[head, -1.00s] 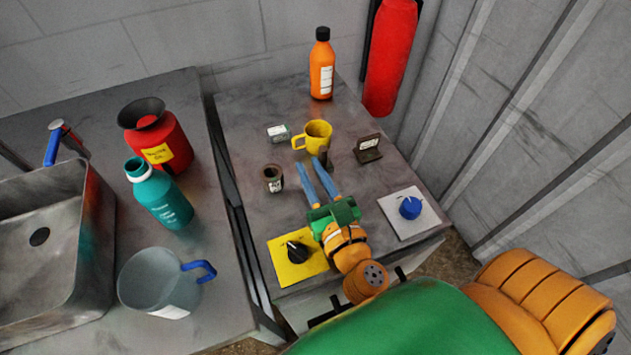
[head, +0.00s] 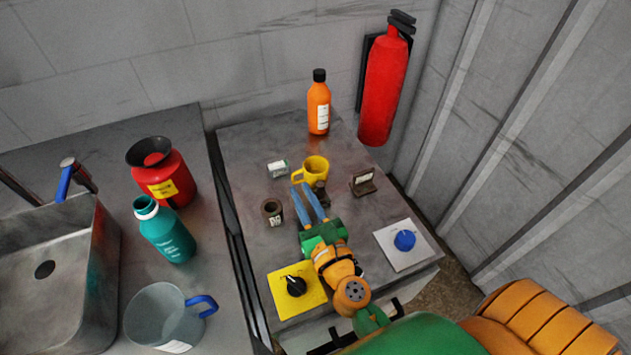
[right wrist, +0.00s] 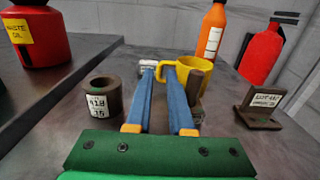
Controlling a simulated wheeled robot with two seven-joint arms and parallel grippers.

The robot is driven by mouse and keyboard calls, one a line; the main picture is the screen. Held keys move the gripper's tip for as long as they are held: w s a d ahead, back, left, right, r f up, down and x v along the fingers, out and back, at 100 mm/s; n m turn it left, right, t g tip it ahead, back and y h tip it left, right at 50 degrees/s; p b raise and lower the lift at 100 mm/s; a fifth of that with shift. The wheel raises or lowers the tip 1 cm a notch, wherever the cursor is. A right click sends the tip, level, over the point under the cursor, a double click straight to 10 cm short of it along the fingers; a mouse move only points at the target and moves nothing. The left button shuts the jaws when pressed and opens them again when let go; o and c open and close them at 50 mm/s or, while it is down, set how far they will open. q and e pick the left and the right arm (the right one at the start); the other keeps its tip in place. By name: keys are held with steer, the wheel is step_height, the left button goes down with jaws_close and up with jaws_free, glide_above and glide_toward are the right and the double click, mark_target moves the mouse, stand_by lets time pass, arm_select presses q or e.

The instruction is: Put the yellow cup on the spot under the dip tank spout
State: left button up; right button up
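The yellow cup (head: 317,168) stands upright on the right-hand grey worktop, its handle to the left. It also shows in the right wrist view (right wrist: 196,76). My right gripper (head: 302,186) has its two blue fingers apart, with the tips close at the cup's handle. In the right wrist view the handle shows between and just behind the fingertips (right wrist: 158,68); I cannot tell whether they touch it. A metal basin (head: 103,275) with a blue-levered tap (head: 72,172) is at the left; I cannot tell whether it is the dip tank. My left gripper is out of view.
A brown ring-shaped block (head: 272,212), a small white-labelled box (head: 278,169) and a brown label stand (head: 363,182) surround the cup. An orange bottle (head: 319,105) stands behind. A teal bottle (head: 168,235), red can (head: 163,180) and grey jug (head: 155,315) stand on the left counter.

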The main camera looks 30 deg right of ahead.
mark_target(294, 175)
steer(key=w, duration=0.6)
steer(key=shift+w+d+p, duration=0.25)
steer(key=shift+w+p, duration=0.1)
steer(key=shift+p, duration=0.05)
steer(key=shift+s+r, duration=0.15)
steer(key=shift+c, duration=0.4)
jaws_close()
steer(key=shift+r, duration=0.1)
step_height(294, 175, up, 10)
steer(key=p, duration=0.9)
steer(key=shift+p, duration=0.35)
steer(key=shift+s, duration=0.15)
steer(key=s+r+m+g+h+b, duration=0.1)
steer(key=s+r+m+h, duration=0.1)
steer(key=s, duration=0.6)
steer(key=s+r+m+g+h+b, duration=0.1)
steer(key=s+r+m+h, duration=0.2)
steer(key=s, duration=0.5)
steer(key=r+h, duration=0.1)
steer(key=h, duration=0.1)
steer(key=shift+s+r+h, duration=0.2)
steer(key=shift+r+h, duration=0.05)
steer(key=shift+h, duration=0.15)
